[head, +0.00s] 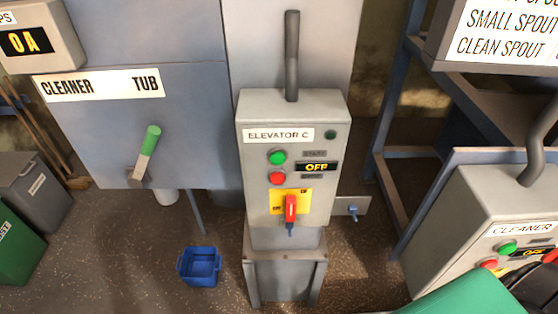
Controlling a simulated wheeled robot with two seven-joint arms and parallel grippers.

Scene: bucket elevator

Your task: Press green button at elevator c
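The Elevator C control box (255,180) is a grey box on a stand in the middle of the head view, with its label (279,135) near the top. Its round green button (278,157) is at the upper left of the face, directly above a red button (278,178). A display (317,167) to the right reads OFF. A red rotary handle (291,207) points up on a yellow plate below. Nothing covers the green button. A teal and black part at the bottom right looks like my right arm, well away from the box.
A second control box labelled Cleaner (465,220) stands at the right, with its own green button (507,248). A green-handled lever (149,140) sticks out of the cleaner tub panel on the left. A blue bin (200,266) is on the floor. The space before Elevator C looks clear.

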